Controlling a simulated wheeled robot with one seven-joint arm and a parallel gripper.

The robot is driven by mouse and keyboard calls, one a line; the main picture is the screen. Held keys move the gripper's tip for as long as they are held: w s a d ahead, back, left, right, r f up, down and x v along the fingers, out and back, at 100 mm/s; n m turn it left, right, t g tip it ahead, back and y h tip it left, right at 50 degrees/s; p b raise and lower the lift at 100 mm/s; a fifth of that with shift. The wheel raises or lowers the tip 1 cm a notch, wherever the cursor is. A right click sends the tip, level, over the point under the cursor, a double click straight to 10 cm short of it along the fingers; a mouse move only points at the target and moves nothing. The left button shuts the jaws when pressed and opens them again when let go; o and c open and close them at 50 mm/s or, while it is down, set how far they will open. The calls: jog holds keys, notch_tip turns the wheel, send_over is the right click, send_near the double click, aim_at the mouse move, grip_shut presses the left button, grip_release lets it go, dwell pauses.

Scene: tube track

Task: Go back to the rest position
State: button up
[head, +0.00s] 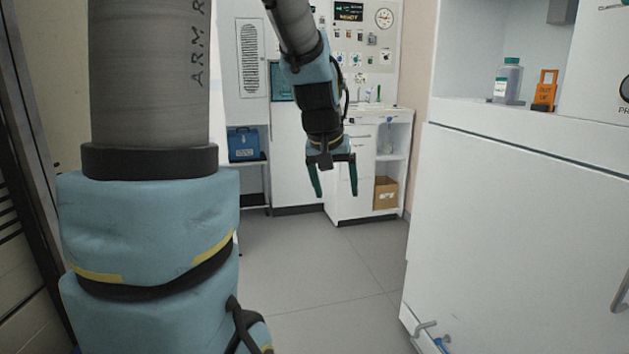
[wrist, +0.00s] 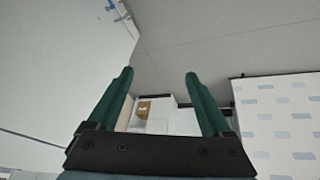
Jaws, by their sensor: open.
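My gripper (head: 334,180) hangs in the air in the middle of the head view, with its two green fingers pointing down. The fingers are apart and nothing is between them. In the wrist view my gripper (wrist: 160,78) also shows open and empty, with floor and distant furniture behind it. My arm comes down from the top of the head view, and a large part of it covers the left side.
A white cabinet (head: 520,220) fills the right side, with a bottle (head: 508,80) and an orange tag-like object (head: 545,91) in its recess. Behind stand a blue box (head: 243,144) and a cardboard box (head: 385,193) on shelves. The grey floor (head: 320,270) between is clear.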

jog(key=s+a+f+n+g+y, duration=0.1)
jog(key=s+a+f+g+y, duration=0.15)
jog(key=s+a+f, duration=0.9)
notch_tip(320, 180, up, 15)
jog(key=s+p, duration=0.1)
jog(key=p, duration=1.2)
jog(key=shift+d, duration=0.15)
jog(key=shift+f+h, duration=0.1)
jog(key=shift+h, duration=0.15)
